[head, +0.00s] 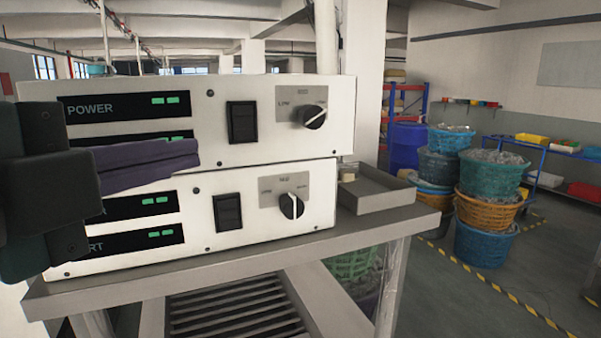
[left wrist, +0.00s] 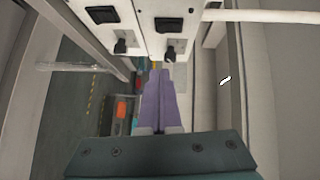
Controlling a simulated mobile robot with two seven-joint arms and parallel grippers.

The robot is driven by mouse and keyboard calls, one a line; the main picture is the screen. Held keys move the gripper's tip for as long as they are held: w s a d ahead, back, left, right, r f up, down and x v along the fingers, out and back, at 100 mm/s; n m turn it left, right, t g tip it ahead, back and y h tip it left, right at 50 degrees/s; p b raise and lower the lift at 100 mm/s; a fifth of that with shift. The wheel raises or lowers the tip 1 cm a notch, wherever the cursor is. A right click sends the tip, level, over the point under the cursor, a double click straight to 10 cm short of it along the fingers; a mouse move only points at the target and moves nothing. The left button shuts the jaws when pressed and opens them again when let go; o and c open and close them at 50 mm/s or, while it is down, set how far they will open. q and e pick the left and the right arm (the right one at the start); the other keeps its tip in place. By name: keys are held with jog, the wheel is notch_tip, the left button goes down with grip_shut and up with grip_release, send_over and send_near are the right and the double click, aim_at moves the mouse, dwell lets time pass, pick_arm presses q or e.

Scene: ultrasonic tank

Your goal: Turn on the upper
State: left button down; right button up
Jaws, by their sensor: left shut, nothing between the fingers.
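Two white control units are stacked on a metal table. The upper unit (head: 275,92) has a black rocker switch (head: 242,121) and a round knob (head: 311,116). The lower unit (head: 256,212) has a like switch (head: 227,212) and knob (head: 291,205). My left gripper (head: 197,153) is shut and empty, in front of the units, its tips left of the upper switch and a little lower. It hides part of the green-lit displays. In the left wrist view its purple fingers (left wrist: 160,78) point along the panels, with the upper switch (left wrist: 168,25) ahead. My right gripper is out of view.
A grey tray (head: 376,190) stands on the table right of the units. Stacked baskets (head: 488,200), a blue drum (head: 407,146) and shelving stand behind to the right. The space in front of the panels right of my fingers looks clear.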

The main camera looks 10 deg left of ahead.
pick_arm(q)
jog(key=shift+r, duration=0.2)
jog(key=shift+w, duration=0.1)
jog(key=b, duration=0.2)
send_near(253, 135)
jog(key=w+d, duration=0.2)
jog(key=d, duration=0.1)
jog(key=shift+w+a+p, duration=0.25)
jog(key=shift+w+p, duration=0.15)
jog(key=shift+w, duration=0.15)
jog(key=shift+w+a+p, duration=0.25)
jog(key=shift+w+p, duration=0.1)
jog(key=shift+w, duration=0.2)
jog(key=shift+w+a+f+p, duration=0.1)
jog(key=shift+w+a+p, duration=0.1)
jog(key=shift+w, duration=0.15)
jog(key=shift+w+a+f+p, duration=0.1)
jog(key=shift+w+a+f, duration=0.1)
jog(key=shift+w, duration=0.15)
